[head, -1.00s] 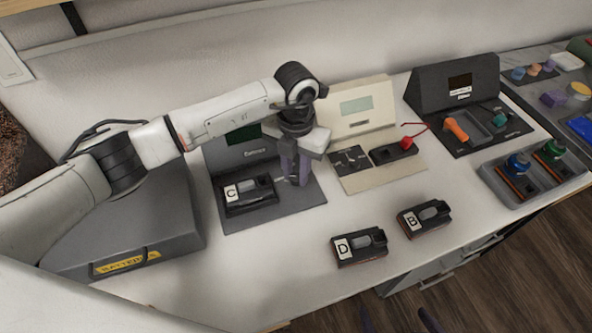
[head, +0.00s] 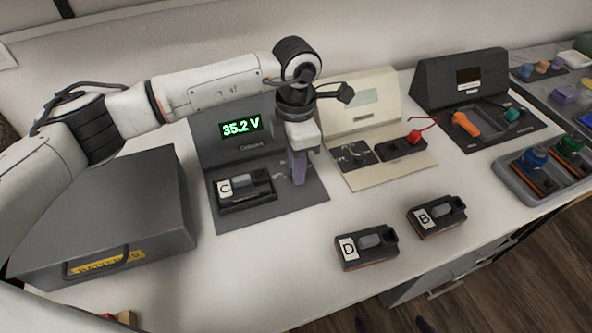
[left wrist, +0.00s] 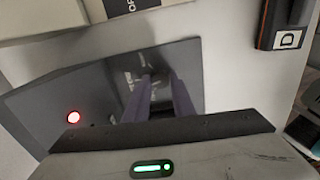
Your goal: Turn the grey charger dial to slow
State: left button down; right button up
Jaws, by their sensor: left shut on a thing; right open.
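The grey charger (head: 202,137) has a lit display (head: 241,127) reading 35.2 V. Battery C (head: 246,188) lies in the bay on its base. My left gripper (head: 299,180) points down at the right part of that base, its purple fingers shut on the grey dial. In the head view the fingers hide the dial. In the left wrist view the dial (left wrist: 157,73) shows partly between the fingers; its markings are too blurred to read, so I cannot tell its setting. My right gripper (head: 392,323) is open and empty, only its fingertips showing at the bottom edge.
A cream charger (head: 385,175) stands just right, and a dark charger (head: 430,85) beyond it. Batteries D (head: 367,248) and B (head: 436,216) lie in front. A grey batteries box (head: 110,215) is at left. A red light (left wrist: 73,117) shows in the left wrist view.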

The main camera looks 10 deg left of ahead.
pick_arm(q)
jog(key=shift+m+b, duration=0.6)
jog(key=shift+m, duration=0.5)
jog(key=shift+r, duration=0.1)
jog(key=c, duration=1.5)
grip_release()
notch_tip(320, 180, up, 10)
jog(key=shift+r, duration=0.15)
